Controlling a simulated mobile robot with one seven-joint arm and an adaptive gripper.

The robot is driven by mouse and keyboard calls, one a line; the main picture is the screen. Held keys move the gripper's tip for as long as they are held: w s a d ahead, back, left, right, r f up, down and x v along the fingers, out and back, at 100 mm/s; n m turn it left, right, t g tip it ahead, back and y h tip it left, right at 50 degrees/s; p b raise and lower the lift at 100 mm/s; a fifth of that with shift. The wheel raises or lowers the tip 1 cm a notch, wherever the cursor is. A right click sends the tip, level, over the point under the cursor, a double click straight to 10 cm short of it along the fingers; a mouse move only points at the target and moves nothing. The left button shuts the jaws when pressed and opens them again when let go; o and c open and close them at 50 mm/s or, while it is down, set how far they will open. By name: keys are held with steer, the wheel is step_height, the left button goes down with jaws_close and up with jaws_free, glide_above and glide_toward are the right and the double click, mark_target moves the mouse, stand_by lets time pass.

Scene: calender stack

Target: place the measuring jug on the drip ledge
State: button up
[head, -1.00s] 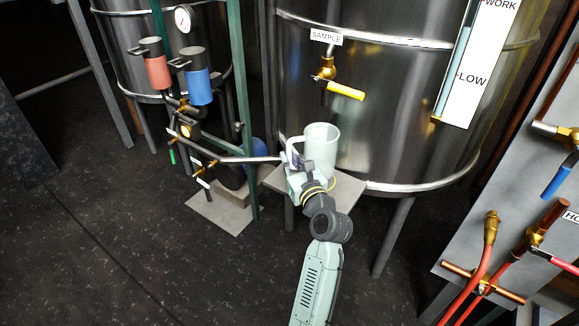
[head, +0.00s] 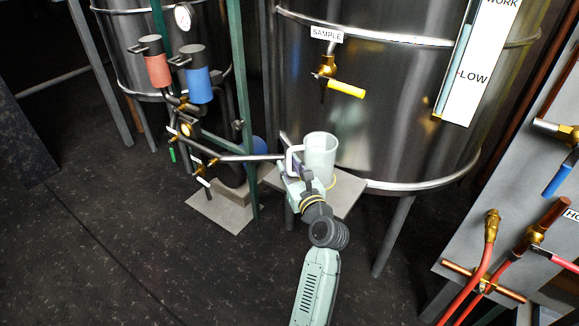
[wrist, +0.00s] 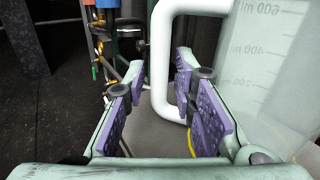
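The measuring jug (head: 320,158) is pale and translucent, with a white handle (head: 291,160) on its left. It is upright over the grey drip ledge (head: 346,194) and appears to stand on it, though my gripper partly hides its base. In the wrist view the jug (wrist: 270,70) fills the right side, with volume marks showing. My gripper (wrist: 157,88) is open, its purple pads apart. The handle's upright bar (wrist: 161,60) shows in the gap between the fingers, and its lower end passes behind the right finger. No firm grip on it shows.
The steel tank (head: 400,110) rises right behind the ledge. A sample valve with a yellow lever (head: 346,89) juts out above the jug. Pipework with red and blue canisters (head: 199,85) and a green post (head: 242,110) stand left. Dark floor in front is clear.

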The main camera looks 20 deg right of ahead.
steer(key=shift+o, duration=0.3)
steer(key=shift+r, duration=0.2)
steer(key=s+b, duration=0.1)
steer(key=s, duration=1.1)
steer(key=shift+d, duration=0.35)
